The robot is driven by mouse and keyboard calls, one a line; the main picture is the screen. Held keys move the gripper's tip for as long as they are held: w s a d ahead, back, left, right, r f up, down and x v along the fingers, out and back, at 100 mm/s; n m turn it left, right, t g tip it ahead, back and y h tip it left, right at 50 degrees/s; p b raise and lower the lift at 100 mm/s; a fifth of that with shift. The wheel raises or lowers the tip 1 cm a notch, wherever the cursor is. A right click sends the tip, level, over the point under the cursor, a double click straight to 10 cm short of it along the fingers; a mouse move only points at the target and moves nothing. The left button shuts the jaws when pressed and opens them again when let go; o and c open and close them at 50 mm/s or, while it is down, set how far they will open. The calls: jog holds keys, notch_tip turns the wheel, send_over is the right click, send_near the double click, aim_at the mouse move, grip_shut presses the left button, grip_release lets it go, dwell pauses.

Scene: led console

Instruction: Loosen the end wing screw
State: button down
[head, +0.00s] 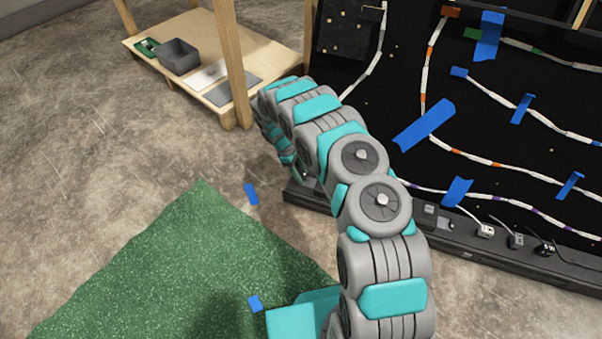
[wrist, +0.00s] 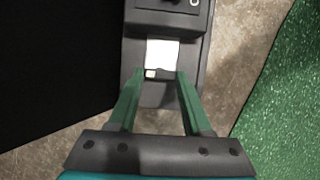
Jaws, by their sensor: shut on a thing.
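The black console (head: 425,215) has a long dark base rail along its front, and its left end is beside my gripper (head: 299,176). In the wrist view, the two green fingers of my gripper (wrist: 162,76) reach over the end of the grey rail (wrist: 158,24). Their tips are at either side of a small pale, square-looking part (wrist: 162,54) with a tiny light piece at its lower left. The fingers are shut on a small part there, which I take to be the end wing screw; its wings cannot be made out. My arm hides much of this end in the head view.
A wooden rack (head: 237,85) with a grey bin (head: 179,56) on its lower shelf stands behind my arm. A green mat (head: 170,270) lies on the concrete floor in front. The console board carries taped white cables. The floor at left is clear.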

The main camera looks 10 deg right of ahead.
jog(key=shift+f, duration=0.1)
jog(key=shift+c, duration=1.6)
grip_release()
jog(key=v, duration=0.8)
jog(key=shift+d, duration=0.1)
